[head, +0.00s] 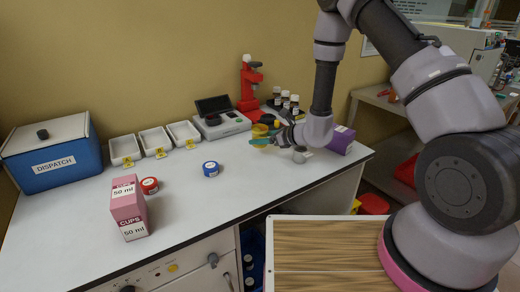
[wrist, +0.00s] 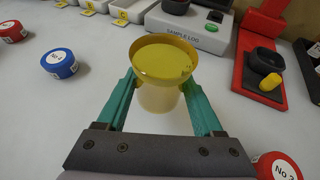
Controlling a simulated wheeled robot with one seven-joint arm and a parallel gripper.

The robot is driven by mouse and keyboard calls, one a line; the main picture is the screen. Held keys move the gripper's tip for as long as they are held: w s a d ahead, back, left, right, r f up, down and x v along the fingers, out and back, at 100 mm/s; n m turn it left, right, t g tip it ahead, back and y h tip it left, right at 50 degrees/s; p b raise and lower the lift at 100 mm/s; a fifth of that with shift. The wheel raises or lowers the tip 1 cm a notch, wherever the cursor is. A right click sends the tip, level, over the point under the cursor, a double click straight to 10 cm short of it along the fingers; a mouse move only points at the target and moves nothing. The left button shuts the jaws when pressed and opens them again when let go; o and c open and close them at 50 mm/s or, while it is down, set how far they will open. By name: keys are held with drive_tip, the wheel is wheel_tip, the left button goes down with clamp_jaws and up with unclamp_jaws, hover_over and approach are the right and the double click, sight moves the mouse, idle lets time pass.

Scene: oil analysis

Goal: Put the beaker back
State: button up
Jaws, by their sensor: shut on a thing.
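The beaker (wrist: 163,62) is a translucent cup with yellow contents, upright between the green fingers of my gripper (wrist: 163,95) in the wrist view. My gripper is shut on its sides. In the head view, the beaker (head: 260,131) shows as a small yellow shape at the green fingers (head: 262,142), over the back right of the worktop. Whether its base touches the worktop is hard to tell.
A grey sample log device (head: 221,124) and a red stand (head: 250,85) stand behind.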

sight(261, 156)
drive_tip(key=shift+f, duration=2.1)
drive_tip(key=shift+f, duration=0.1)
drive_tip(key=o, duration=1.4)
drive_tip(key=shift+o, duration=0.2)
